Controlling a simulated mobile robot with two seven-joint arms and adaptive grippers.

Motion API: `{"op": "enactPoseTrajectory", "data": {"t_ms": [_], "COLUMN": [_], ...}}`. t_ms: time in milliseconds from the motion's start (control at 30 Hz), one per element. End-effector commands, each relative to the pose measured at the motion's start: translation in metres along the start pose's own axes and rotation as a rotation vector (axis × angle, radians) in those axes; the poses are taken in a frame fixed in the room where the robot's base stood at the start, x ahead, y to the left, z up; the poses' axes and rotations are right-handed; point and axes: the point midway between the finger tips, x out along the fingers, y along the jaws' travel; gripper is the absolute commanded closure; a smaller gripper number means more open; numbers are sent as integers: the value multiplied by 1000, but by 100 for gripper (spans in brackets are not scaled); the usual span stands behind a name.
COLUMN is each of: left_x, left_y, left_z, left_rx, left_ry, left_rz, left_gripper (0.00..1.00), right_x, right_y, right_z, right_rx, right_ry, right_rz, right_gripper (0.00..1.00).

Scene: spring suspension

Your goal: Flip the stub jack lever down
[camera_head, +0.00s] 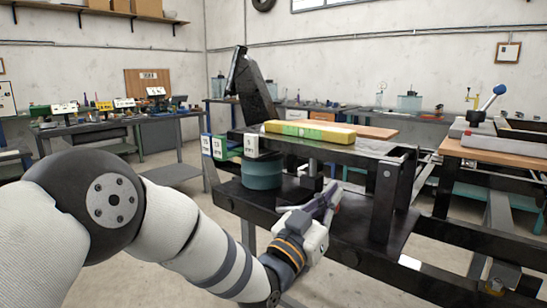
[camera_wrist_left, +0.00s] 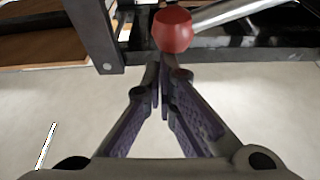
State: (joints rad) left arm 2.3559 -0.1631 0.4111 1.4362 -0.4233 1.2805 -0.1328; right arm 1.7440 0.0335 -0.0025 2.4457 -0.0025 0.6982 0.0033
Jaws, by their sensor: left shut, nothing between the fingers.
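A red ball knob (camera_wrist_left: 173,30) shows at the top of the left wrist view, just beyond my fingertips. A silver rod (camera_wrist_left: 228,14) runs from beside it to the upper right; I take these to be the stub jack lever. My right gripper is not in view.
The black frame (camera_head: 392,172) has an upright leg close to the right of my gripper. A yellow-green block (camera_head: 310,132) lies on its top plate. A teal cylinder (camera_head: 262,172) stands on the lower shelf. A blue-knobbed lever (camera_head: 499,89) is at the right bench.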

Motion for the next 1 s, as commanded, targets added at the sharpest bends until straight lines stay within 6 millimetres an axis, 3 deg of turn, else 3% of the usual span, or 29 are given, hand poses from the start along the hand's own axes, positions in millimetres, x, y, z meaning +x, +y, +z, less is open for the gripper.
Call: {"op": "enactPoseTrajectory", "data": {"t_ms": [200,400,600,1000], "left_x": [11,-43,-77,-88], "left_y": [-4,-3,-2,-2], "left_z": [-50,-39,-38,-38], "left_rx": [11,3,3,4], "left_ry": [12,2,4,7], "left_rz": [-1,-2,-2,-2], "left_gripper": [100,100,100,100], "right_x": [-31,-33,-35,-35], "right_y": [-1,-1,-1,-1], "right_z": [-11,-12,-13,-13], "right_rx": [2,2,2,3], "right_ry": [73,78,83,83], "right_rz": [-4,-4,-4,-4], "right_gripper": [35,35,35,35]}}
